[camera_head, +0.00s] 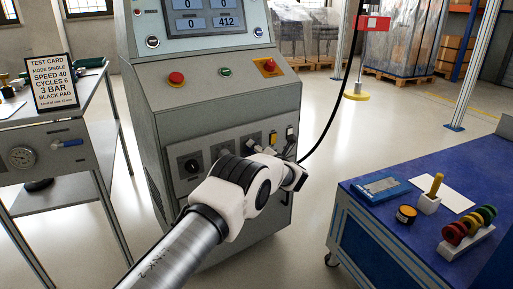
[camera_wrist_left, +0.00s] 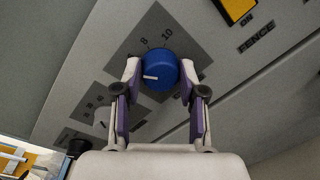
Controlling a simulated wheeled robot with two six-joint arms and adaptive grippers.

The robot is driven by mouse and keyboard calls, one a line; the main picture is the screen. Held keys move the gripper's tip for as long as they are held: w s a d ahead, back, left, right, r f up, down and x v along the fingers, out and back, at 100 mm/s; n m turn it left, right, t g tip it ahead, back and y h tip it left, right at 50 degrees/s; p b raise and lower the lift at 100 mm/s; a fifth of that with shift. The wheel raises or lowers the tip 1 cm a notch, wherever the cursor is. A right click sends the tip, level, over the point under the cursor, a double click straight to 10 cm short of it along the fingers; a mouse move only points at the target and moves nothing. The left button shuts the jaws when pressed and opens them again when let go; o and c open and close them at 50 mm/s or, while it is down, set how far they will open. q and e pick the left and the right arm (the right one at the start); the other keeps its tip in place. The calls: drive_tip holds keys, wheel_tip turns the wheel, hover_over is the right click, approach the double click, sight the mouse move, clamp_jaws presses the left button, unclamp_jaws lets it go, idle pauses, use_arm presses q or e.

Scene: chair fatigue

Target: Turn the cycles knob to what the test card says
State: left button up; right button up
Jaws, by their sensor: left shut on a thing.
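The test card (camera_head: 53,82) stands at the left and reads mode single, speed 40, cycles 6, 3 bar, black pad. A blue knob (camera_wrist_left: 160,69) on a dark dial plate shows in the wrist view, with 8 and 10 printed near it. Its white pointer points left in that view; the other marks there are hidden or unclear. My left gripper (camera_wrist_left: 161,78) is shut on the knob, one finger on each side. In the head view my left gripper (camera_head: 262,148) reaches the panel of the grey cabinet (camera_head: 215,95) and hides this knob. My right gripper is out of view.
Another dark knob (camera_head: 191,166) sits further left on the panel. A yellow switch (camera_wrist_left: 237,8) lies near the word FENCE. A red button (camera_head: 177,78) is above on the cabinet. A black cable hangs at right. A blue-topped bench (camera_head: 470,160) stands at right.

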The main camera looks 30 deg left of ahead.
use_arm(q)
drive_tip(key=shift+r+m, duration=0.1)
drive_tip(key=shift+m, duration=0.7)
drive_tip(key=o, duration=1.1)
drive_tip(key=shift+w, duration=0.1)
drive_tip(key=shift+o, duration=0.2)
drive_tip(key=v, duration=1.2)
